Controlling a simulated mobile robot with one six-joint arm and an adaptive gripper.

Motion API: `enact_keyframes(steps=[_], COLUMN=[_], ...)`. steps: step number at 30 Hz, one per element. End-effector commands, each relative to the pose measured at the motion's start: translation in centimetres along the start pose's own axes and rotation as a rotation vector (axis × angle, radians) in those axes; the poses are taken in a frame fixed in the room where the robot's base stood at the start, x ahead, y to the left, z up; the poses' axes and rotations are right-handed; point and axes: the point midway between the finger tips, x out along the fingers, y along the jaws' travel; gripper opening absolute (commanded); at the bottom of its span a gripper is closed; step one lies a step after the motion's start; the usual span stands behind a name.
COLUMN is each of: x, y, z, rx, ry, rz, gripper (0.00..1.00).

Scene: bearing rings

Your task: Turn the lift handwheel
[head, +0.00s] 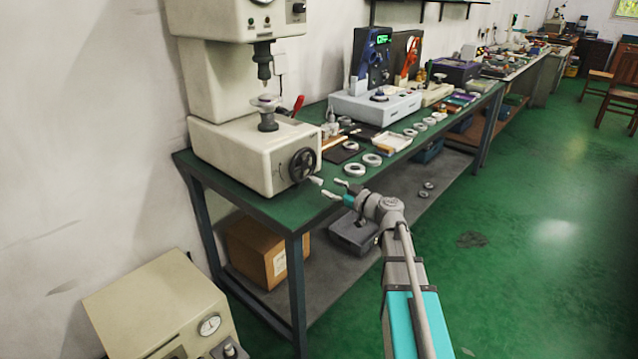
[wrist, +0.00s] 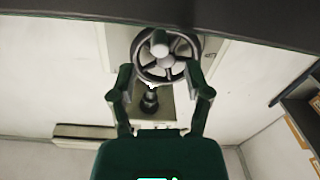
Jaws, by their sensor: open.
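The lift handwheel (head: 303,165) is a black spoked wheel on the front of the cream press-like machine (head: 240,155), which stands on the left end of the green bench. My gripper (head: 335,188) is in front of the bench edge, to the lower right of the handwheel and apart from it in the head view. In the wrist view the handwheel (wrist: 164,54) shows beyond and between my open fingers (wrist: 160,84), with its light handle knob toward me. No object is between the fingers. Contact with the wheel cannot be seen.
Several metal rings (head: 372,160) lie on the bench right of the machine. A grey instrument (head: 375,103) stands farther along. A cardboard box (head: 255,248) sits on the lower shelf, and a beige unit (head: 160,310) stands at lower left.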

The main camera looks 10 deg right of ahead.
Motion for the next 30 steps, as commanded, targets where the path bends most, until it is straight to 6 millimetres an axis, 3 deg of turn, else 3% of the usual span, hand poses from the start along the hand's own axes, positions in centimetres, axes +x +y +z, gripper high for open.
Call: enact_keyframes(steps=[6, 12, 25, 30], x=[3.4, 5.0, 5.5, 5.5], y=[0.1, 0.1, 0.0, 0.0], z=[0.0, 0.0, 0.0, 0.0], rx=[0.0, 0.0, 0.0, 0.0], ry=[0.0, 0.0, 0.0, 0.0], rz=[-0.002, -0.001, 0.0, 0.0], gripper=[0.63, 0.63, 0.63, 0.34])
